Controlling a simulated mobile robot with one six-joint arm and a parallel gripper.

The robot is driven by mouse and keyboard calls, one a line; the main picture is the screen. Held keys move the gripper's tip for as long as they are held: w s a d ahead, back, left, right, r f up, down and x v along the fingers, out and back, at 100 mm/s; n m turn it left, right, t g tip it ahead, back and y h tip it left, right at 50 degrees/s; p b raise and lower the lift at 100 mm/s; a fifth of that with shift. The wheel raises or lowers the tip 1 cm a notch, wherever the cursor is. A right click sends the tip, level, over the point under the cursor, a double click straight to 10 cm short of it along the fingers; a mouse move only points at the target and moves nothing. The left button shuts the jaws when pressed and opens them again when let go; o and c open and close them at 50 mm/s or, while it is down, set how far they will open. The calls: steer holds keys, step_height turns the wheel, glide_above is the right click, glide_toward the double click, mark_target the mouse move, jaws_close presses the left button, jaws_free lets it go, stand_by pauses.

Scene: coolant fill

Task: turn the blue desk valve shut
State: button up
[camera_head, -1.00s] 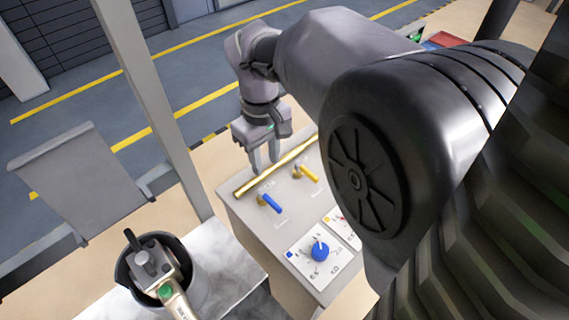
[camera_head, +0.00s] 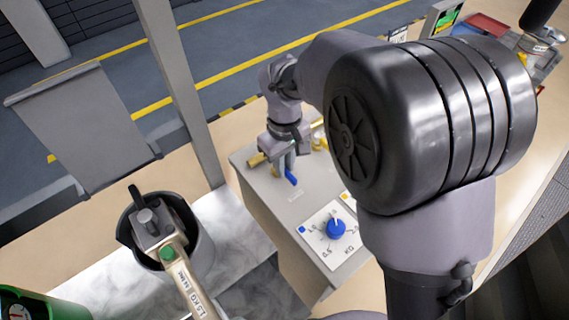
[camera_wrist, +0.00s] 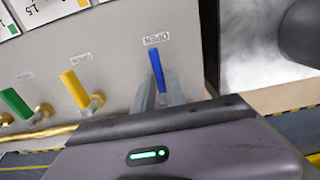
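The blue desk valve has a blue lever (camera_head: 291,178) on the grey desk top, partly hidden by my gripper. In the wrist view the blue lever (camera_wrist: 158,70) points away from the brass pipe, towards a label reading OPEN (camera_wrist: 156,39). My gripper (camera_head: 284,170) is down at the lever. In the wrist view my gripper's fingers (camera_wrist: 158,98) lie on either side of the lever's lower end. The gap there is narrow, and I cannot tell whether they press on the lever. The valve body is hidden behind the fingers.
A yellow lever (camera_wrist: 75,88) and a green lever (camera_wrist: 15,103) stand beside the blue one along the brass pipe (camera_wrist: 40,135). A blue dial (camera_head: 336,228) is nearer on the desk. A dark pot (camera_head: 192,240) stands on the marble top at left.

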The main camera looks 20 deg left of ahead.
jaws_close()
steer(key=shift+r+p, duration=0.1)
steer(key=shift+p, duration=0.2)
stand_by(1.1)
steer(key=n+p, duration=0.2)
steer(key=p, duration=0.1)
steer(key=shift+w+d+r+n, duration=0.15)
steer(key=shift+w+r+n, duration=0.05)
steer(key=shift+w+n, duration=0.2)
steer(key=n+p, duration=0.2)
steer(key=w+n+p, duration=0.1)
steer(key=n+p, duration=0.1)
steer(key=n, duration=0.1)
steer(key=shift+w+n+p, duration=0.2)
steer(key=shift+n+p, duration=0.1)
steer(key=shift+p, duration=0.1)
steer(key=n+p, duration=0.2)
steer(key=n, duration=0.1)
steer(key=w+n+p, duration=0.1)
steer(key=n, duration=0.1)
steer(key=shift+w+a+f+p, duration=0.1)
steer(key=shift+a+p, duration=0.25)
steer(key=shift+w+a+f+n+p, duration=0.1)
steer(key=shift+w+a+n+p, duration=0.15)
steer(key=shift+n+p, duration=0.6)
steer(key=shift+w+a+f+n+p, duration=0.1)
steer(key=shift+a+n+p, duration=0.1)
steer(key=shift+n, duration=1.15)
